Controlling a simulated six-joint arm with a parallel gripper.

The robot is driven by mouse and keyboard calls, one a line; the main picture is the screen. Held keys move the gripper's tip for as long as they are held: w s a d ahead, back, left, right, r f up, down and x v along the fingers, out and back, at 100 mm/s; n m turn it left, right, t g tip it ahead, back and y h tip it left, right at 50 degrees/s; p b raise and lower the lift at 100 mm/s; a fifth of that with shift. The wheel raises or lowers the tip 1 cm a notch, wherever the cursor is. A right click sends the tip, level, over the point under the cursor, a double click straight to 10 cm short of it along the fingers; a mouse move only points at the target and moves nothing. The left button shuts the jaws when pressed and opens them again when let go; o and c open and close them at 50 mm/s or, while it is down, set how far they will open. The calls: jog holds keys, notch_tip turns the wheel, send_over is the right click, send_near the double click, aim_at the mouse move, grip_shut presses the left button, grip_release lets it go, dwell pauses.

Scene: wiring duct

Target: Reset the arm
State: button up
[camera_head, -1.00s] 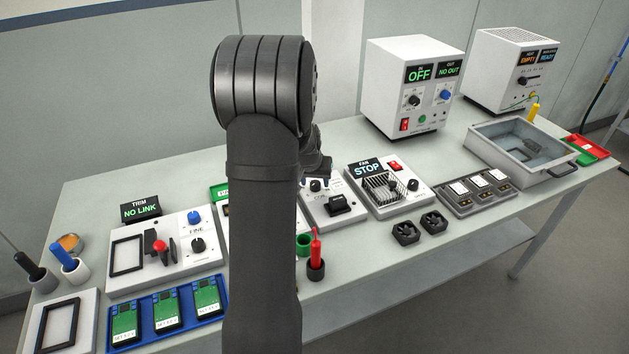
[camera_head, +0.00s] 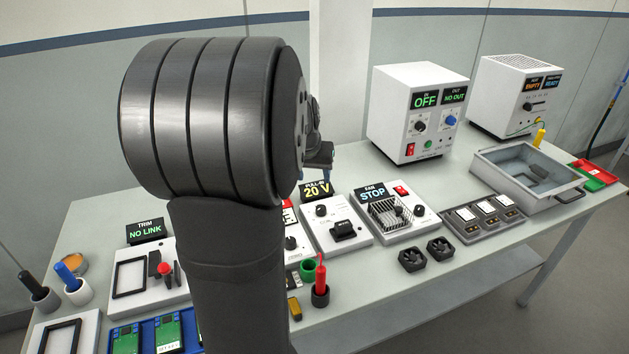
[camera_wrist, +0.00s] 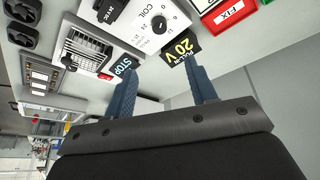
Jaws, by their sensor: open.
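My gripper (camera_wrist: 163,92) shows in the wrist view with its two blue fingers apart and nothing between them. In the head view my large dark arm link stands in front of the bench, and only a small part of the gripper (camera_head: 325,165) shows at its right, raised above the panels. Near the fingers in the wrist view lie the coil panel with a "PULL-IN 20 V" display (camera_wrist: 180,47) and the fan panel with a "STOP" display (camera_wrist: 124,65). Both displays also show in the head view.
The bench carries a white power supply (camera_head: 418,112) reading OFF, a second white unit (camera_head: 516,97), a grey metal tank (camera_head: 527,178), two small black fans (camera_head: 425,254), a trim panel reading NO LINK (camera_head: 145,230) and a blue tray of green boards (camera_head: 152,336). My arm hides the bench's middle left.

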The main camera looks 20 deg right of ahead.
aim_at(321, 207)
dwell(0.4)
jog(key=x, duration=1.7)
jog(key=shift+f, duration=0.15)
jog(key=shift+s, duration=0.1)
